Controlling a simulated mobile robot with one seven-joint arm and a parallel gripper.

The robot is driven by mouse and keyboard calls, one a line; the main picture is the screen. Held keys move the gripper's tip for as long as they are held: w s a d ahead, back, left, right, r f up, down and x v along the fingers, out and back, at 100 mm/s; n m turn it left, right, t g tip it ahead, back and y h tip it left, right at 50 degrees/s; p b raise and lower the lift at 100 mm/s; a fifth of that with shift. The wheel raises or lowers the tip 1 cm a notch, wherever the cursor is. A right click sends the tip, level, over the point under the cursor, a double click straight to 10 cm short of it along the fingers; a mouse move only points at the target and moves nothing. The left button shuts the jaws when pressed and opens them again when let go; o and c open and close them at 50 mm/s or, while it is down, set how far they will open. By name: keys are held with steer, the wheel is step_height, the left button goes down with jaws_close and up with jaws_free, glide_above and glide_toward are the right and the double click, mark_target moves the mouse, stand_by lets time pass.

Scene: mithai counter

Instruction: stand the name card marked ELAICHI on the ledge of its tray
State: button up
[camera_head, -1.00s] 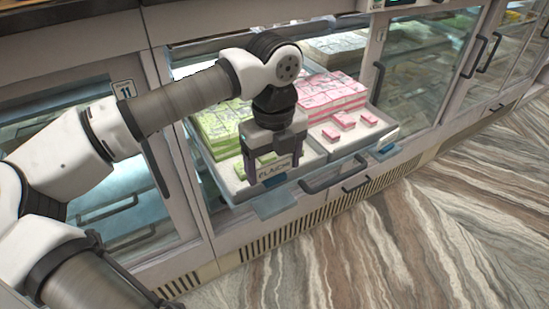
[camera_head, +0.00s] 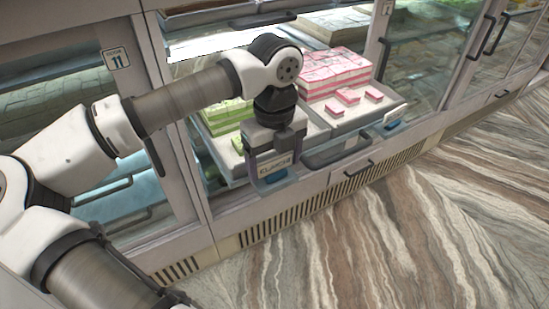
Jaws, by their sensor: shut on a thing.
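The white name card (camera_head: 275,167) is between the fingers of my gripper (camera_head: 274,163), its dark lettering facing the camera and reading like ELAICHI. The gripper is shut on it and holds it roughly upright. The tray of green sweets (camera_head: 224,115) is behind and left of the gripper, partly hidden by my arm. Its blue ledge (camera_head: 276,178) shows just under the card at the tray's front. I cannot tell whether the card touches the ledge.
To the right is a tray of pink sweets (camera_head: 335,73) with a white card (camera_head: 394,113) above its own blue ledge (camera_head: 391,127). A dark handle (camera_head: 338,150) sticks out between the two ledges. Glass cabinets stand on both sides; the striped floor in front is clear.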

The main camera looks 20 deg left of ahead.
steer(key=o, duration=0.9)
step_height(320, 180, up, 14)
steer(key=p, duration=0.7)
steer(key=shift+p, duration=0.4)
steer(key=shift+f, duration=0.1)
